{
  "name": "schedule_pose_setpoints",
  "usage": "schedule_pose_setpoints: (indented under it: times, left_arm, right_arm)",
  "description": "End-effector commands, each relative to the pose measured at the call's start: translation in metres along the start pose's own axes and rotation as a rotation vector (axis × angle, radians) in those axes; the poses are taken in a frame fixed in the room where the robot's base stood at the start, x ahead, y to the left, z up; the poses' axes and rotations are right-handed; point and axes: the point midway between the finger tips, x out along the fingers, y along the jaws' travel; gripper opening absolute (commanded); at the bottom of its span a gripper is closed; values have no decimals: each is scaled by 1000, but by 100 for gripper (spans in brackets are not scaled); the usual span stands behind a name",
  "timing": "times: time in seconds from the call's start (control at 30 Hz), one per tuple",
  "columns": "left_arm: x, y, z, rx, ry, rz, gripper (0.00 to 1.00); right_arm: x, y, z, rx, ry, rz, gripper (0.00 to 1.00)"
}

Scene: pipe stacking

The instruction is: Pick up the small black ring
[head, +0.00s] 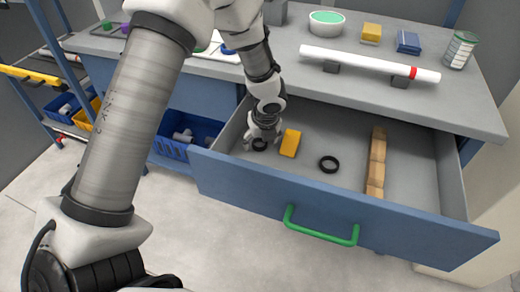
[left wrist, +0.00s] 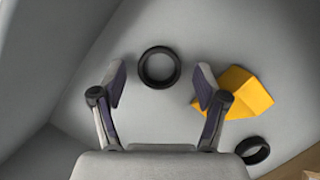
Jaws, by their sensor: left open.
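A black ring (head: 260,145) lies flat in the left part of the open drawer, partly hidden by my left gripper (head: 262,140). In the left wrist view this ring (left wrist: 159,50) lies between and just beyond the open fingers of the left gripper (left wrist: 160,78), which hold nothing. Another black ring (head: 329,164) lies further right in the drawer, and it also shows at the lower right of the left wrist view (left wrist: 253,151). In the head view the ring under the gripper looks the smaller of the two. My right gripper is not in view.
A yellow block (head: 290,143) lies close right of the gripper; in the left wrist view one finger overlaps it. A wooden bar (head: 376,165) lies further right. The drawer (head: 300,190) walls surround these things. A white pipe (head: 370,63) rests on the bench above.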

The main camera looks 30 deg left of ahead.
Motion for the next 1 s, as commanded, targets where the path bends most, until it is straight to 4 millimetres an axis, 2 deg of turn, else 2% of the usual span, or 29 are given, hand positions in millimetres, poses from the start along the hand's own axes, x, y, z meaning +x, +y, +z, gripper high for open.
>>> schedule_pose_setpoints:
  times: [0.2,0.23,0.3,0.37,0.4,0.77,0.87,1.0]
  left_arm:
    - [3,0,1,1,-2,-1,74]
    - [3,0,1,1,-2,-1,70]
    - [3,0,1,1,-1,-1,47]
    - [3,0,1,1,-1,-1,30]
    - [3,0,1,1,-1,-1,28]
    - [-1,0,2,0,-1,0,28]
    - [-17,0,7,0,-2,-1,28]
    - [-52,-1,18,-1,-3,-3,28]
  right_arm:
    - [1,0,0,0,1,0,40]
    - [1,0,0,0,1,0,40]
    - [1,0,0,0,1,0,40]
    - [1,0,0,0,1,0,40]
    - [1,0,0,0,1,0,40]
    - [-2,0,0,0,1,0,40]
    - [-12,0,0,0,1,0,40]
    - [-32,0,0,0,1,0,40]
